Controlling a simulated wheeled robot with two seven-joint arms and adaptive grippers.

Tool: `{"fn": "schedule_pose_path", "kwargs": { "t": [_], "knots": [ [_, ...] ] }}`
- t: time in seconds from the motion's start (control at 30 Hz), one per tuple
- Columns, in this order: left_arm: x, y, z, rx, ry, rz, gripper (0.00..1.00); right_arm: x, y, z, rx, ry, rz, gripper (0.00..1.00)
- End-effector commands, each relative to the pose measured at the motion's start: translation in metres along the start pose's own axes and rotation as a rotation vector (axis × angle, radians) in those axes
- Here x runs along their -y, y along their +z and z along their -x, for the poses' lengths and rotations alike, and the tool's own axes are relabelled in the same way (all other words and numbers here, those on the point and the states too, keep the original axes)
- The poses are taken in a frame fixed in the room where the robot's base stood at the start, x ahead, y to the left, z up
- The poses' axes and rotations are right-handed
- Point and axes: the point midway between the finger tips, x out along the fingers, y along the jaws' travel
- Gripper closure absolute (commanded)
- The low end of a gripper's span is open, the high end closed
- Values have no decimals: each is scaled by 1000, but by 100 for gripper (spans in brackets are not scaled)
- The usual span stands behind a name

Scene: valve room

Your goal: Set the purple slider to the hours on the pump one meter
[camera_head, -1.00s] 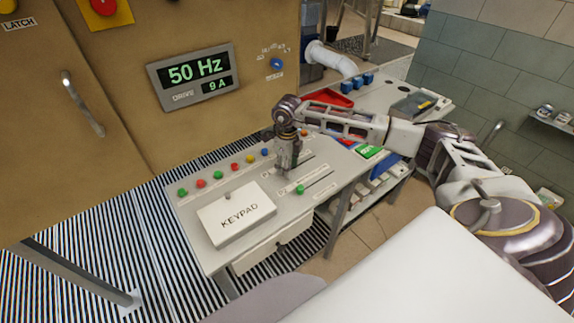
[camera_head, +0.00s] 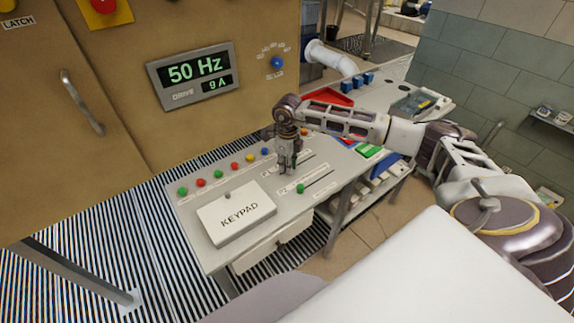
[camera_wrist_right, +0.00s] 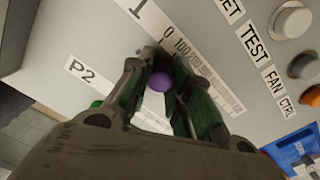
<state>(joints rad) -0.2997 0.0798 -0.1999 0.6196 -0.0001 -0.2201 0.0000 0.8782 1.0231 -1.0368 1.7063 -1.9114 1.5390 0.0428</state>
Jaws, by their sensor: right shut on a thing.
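The purple slider (camera_wrist_right: 160,82) shows in the right wrist view between the fingertips of my right gripper (camera_wrist_right: 157,62). The gripper is shut on it, near the "0" end of a printed scale (camera_wrist_right: 205,75). In the head view my right gripper (camera_head: 287,165) points down at the upper slider slot, and it hides the purple knob there. A green slider (camera_head: 300,188) sits at the left end of the lower slot, marked P2. No pump one meter can be made out. My left gripper is not in view.
A keypad cover (camera_head: 236,219) lies on the panel's (camera_head: 215,175) near left, with coloured buttons (camera_head: 218,174) behind it. A drive display (camera_head: 193,76) on the cabinet reads 50 Hz and 9 A. A red tray (camera_head: 330,98) stands farther back.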

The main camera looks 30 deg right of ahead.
Motion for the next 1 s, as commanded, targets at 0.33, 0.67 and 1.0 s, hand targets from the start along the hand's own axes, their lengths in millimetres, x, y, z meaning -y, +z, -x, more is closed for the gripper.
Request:
{"fn": "schedule_pose_path", "kwargs": {
  "t": [0.33,0.67,1.0],
  "knots": [
    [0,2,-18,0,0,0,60,38,-19,-2,0,-3,-4,100],
    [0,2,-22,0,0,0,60,55,-27,1,2,-2,-1,100],
    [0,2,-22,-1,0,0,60,55,-27,1,2,-2,0,61]
  ]
}}
